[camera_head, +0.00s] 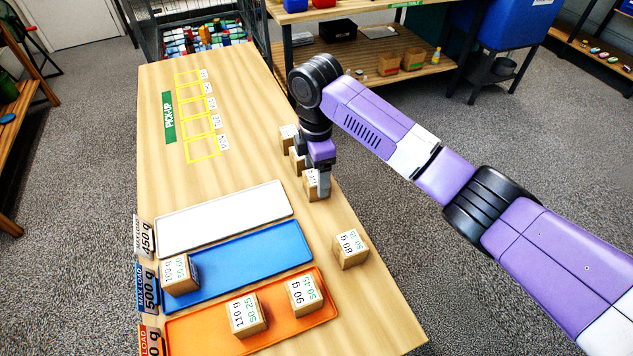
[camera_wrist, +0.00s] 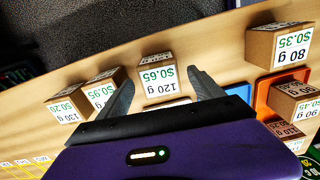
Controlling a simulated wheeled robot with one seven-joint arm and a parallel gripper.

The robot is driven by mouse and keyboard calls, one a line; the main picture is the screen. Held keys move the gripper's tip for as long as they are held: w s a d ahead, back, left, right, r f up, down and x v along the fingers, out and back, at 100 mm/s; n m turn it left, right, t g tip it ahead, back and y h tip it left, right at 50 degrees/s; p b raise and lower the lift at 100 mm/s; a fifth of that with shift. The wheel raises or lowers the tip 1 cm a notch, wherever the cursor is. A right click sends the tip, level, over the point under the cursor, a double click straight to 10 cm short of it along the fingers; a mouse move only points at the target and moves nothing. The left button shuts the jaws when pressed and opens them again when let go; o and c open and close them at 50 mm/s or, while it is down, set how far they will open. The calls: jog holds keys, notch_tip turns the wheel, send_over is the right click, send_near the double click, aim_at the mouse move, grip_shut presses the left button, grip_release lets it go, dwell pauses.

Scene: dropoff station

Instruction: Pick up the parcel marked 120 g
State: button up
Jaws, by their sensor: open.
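The parcel marked 120 g (camera_wrist: 158,80) is a small brown box with a white label, also reading $0.65. In the wrist view it stands upright between the two fingers of my gripper (camera_wrist: 163,88), with a gap on each side. In the head view this parcel (camera_head: 312,188) stands near the table's right edge, partly hidden by my gripper (camera_head: 321,180), which points down over it. My gripper is open and holds nothing.
Two more parcels (camera_wrist: 66,108) (camera_wrist: 104,88) stand close on one side; an 80 g parcel (camera_head: 351,252) is on the other. The white tray (camera_head: 225,216) is empty. The blue tray (camera_head: 240,262) bears a 100 g parcel; the orange tray (camera_head: 200,335) bears 110 g and 90 g parcels.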

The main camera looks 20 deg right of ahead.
jog(key=shift+f, duration=1.75)
jog(key=c, duration=1.5)
jog(key=shift+r, duration=0.1)
jog(key=shift+c, duration=0.2)
